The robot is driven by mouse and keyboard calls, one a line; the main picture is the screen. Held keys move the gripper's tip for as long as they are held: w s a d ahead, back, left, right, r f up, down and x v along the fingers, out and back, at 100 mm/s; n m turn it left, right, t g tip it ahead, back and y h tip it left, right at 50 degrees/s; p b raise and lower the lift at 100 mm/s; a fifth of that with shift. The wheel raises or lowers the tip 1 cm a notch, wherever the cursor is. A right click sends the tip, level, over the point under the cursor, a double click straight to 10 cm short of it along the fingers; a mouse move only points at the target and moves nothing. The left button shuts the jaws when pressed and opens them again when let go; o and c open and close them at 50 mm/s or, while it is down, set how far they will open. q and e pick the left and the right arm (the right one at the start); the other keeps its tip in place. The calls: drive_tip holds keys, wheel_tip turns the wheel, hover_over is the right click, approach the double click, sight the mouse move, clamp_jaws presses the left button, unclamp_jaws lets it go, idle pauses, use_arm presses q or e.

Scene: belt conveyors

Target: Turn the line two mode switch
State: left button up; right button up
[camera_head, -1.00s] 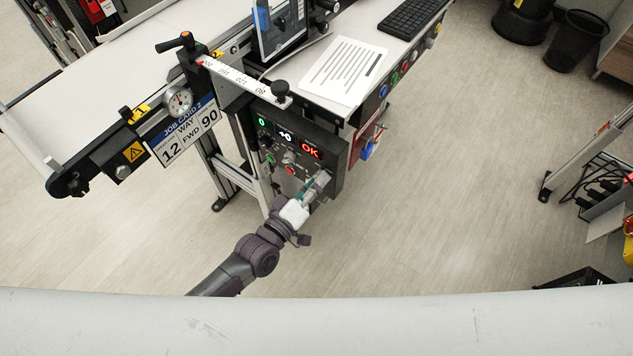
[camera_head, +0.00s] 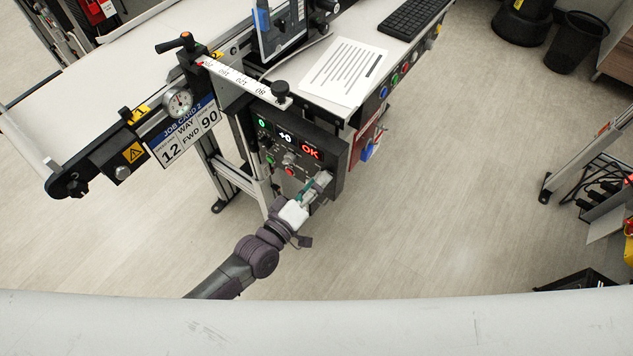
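The dark control panel (camera_head: 337,158) hangs at the end of the conveyor frame. Its displays show a green 0, a white +0 and a red OK (camera_head: 310,152). Below them are small controls, including a red button (camera_head: 290,171) and a green one (camera_head: 270,160). My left gripper (camera_head: 322,183) is at the panel's lower right, in front of its face, and hides that corner. The mode switch cannot be clearly picked out; the gripper may cover it. Whether its fingers are open, shut or touching a knob is too small to tell. My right gripper is not in view.
A white belt conveyor (camera_head: 130,75) with a job card sign (camera_head: 185,133) lies to the left. A table with a paper sheet (camera_head: 345,72) and keyboard (camera_head: 412,14) stands behind.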

use_arm(q)
drive_tip(key=v, duration=1.2)
idle(0.4)
